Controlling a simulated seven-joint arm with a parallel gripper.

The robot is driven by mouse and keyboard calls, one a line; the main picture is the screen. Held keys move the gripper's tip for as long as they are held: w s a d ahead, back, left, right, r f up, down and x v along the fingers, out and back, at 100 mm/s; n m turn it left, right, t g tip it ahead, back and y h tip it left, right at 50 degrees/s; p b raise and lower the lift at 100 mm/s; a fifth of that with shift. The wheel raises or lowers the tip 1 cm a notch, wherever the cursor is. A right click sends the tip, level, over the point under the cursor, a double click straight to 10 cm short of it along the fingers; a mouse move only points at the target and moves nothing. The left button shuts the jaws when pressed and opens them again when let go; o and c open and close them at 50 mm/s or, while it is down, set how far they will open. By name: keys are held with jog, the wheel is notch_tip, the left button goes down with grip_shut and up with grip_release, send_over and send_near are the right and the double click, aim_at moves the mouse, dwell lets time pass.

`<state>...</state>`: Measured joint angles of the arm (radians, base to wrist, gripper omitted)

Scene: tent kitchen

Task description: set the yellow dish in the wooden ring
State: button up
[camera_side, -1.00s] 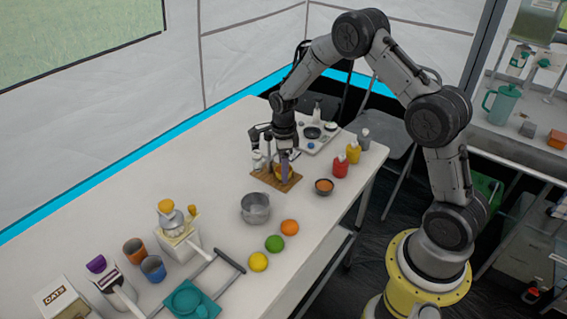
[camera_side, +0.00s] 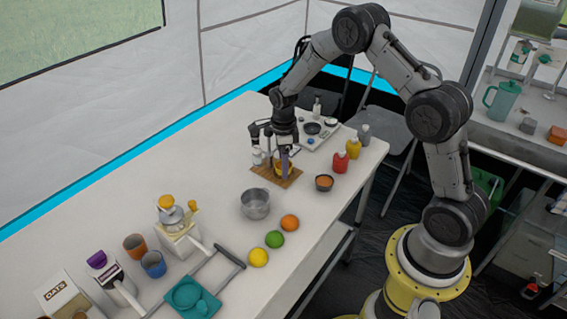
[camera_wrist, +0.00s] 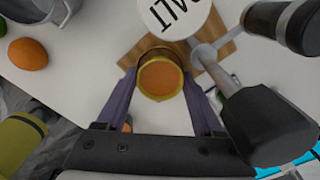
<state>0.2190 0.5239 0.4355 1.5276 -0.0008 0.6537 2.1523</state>
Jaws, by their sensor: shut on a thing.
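The yellow dish (camera_side: 283,169) is small and round. In the wrist view the yellow dish (camera_wrist: 160,93) shows its rim and an orange-brown inside. My gripper (camera_side: 284,160) points down over the wooden board (camera_side: 289,182), with its purple fingers shut on opposite sides of the dish. The fingers also show in the wrist view (camera_wrist: 160,86). The dish appears just above the board; the gap is too small to judge. The board also shows in the wrist view (camera_wrist: 140,52). I cannot make out a separate wooden ring; the dish and fingers hide part of the board.
A white-topped salt container (camera_wrist: 174,14) stands close beside the dish.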

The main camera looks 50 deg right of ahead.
jog(key=shift+f, duration=0.4)
dwell(0.4)
jog(key=shift+r, duration=0.3)
jog(key=shift+r, duration=0.35)
jog(key=shift+r, duration=0.15)
dwell(0.5)
jog(key=shift+f, duration=0.85)
jog(key=shift+r, duration=0.85)
dwell(0.4)
jog(key=shift+f, duration=0.8)
dwell(0.8)
jog(key=o, duration=0.7)
